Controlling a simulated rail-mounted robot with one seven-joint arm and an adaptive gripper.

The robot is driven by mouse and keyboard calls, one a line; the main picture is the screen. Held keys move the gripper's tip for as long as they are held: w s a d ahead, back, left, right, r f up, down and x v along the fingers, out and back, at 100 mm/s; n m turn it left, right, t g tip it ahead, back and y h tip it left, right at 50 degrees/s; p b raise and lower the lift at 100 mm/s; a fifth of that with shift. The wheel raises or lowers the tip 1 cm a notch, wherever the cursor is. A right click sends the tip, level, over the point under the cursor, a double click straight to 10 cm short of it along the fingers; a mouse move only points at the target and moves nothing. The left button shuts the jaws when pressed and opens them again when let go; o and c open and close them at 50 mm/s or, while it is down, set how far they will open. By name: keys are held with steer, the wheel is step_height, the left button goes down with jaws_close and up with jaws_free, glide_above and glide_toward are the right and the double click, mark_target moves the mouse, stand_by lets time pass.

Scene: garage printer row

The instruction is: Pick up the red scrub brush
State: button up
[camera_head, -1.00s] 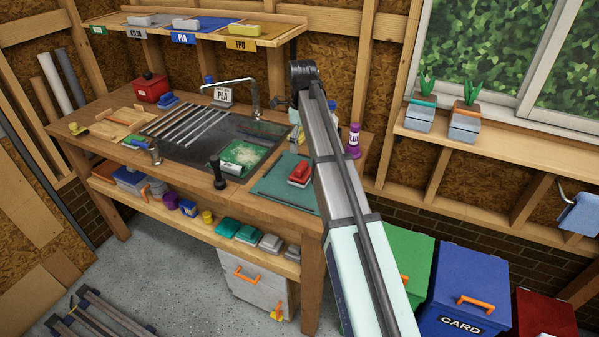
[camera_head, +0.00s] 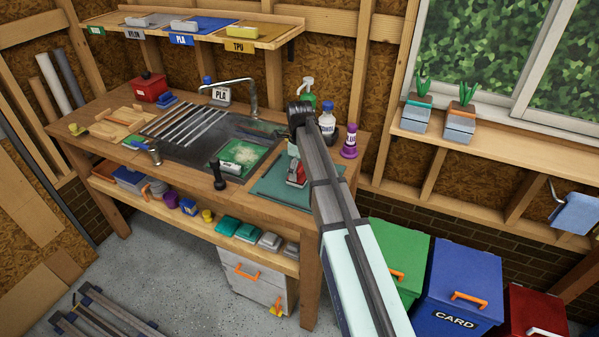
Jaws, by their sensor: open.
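The red scrub brush (camera_head: 296,173) lies on the teal mat (camera_head: 270,190) at the right end of the workbench. My arm crosses in front of its right side, so only part of it shows. My arm reaches up from the lower right, and its dark far joint is above and behind the brush. My gripper (camera_head: 290,139) is mostly hidden behind the arm, just beyond the brush in the picture. It looks empty and open, and no contact with the brush shows.
A sink (camera_head: 200,135) with a faucet is left of the mat, with a green tray (camera_head: 240,157) and a black upright handle (camera_head: 218,177) near it.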

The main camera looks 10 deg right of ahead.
mark_target(299, 165)
steer(key=shift+f, duration=0.8)
steer(key=shift+s, duration=0.1)
steer(key=c, duration=1)
step_height(299, 165, up, 20)
steer(key=b, duration=0.4)
steer(key=shift+o, duration=1.4)
steer(key=shift+c, duration=0.3)
steer(key=shift+r+p, duration=0.15)
steer(key=shift+p, duration=0.15)
